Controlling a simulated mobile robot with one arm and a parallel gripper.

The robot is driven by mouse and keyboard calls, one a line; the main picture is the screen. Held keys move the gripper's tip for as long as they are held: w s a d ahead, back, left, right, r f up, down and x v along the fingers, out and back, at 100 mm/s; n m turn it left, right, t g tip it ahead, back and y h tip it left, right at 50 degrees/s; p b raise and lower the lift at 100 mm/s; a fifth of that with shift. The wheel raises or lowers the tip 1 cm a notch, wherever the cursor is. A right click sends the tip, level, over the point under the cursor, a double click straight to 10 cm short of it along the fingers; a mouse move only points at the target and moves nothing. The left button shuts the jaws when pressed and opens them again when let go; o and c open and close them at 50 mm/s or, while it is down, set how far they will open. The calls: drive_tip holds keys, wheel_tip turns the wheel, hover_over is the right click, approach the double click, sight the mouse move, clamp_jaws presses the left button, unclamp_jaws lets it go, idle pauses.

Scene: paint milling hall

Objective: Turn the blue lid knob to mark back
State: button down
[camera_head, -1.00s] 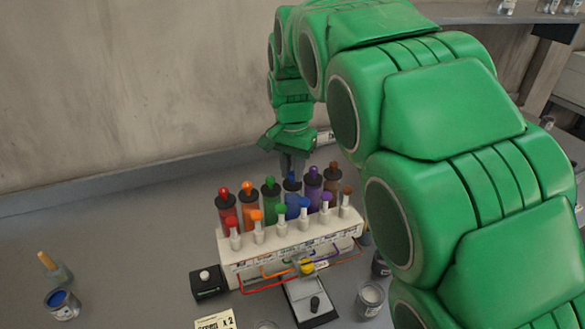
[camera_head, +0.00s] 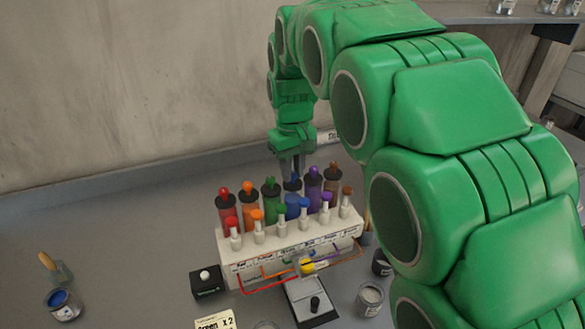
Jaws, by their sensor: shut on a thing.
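A white dispenser block (camera_head: 290,243) stands on the grey bench, with a back row of coloured canisters. The blue canister (camera_head: 292,184) is in that row, between the green canister (camera_head: 271,192) and the purple canister (camera_head: 313,187). My gripper (camera_head: 291,169) points down over the blue canister and is shut on the blue lid knob at its top. The fingers hide most of the knob, and its pointer and marks are too small to read. A separate blue-topped valve (camera_head: 304,205) stands in the front row.
Red (camera_head: 227,208), orange (camera_head: 250,205) and brown (camera_head: 333,183) canisters crowd the row beside my gripper. Coloured tubes run along the block's front to a yellow item (camera_head: 307,267) above a scale (camera_head: 312,305). A black box (camera_head: 206,283) and a blue paint jar (camera_head: 62,304) stand left.

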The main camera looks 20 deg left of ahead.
sight(293, 173)
drive_tip(key=n, duration=1.2)
drive_tip(key=shift+n, duration=0.4)
idle(0.3)
drive_tip(key=c, duration=1)
unclamp_jaws()
drive_tip(key=shift+o, duration=0.2)
drive_tip(key=shift+r, duration=3.9)
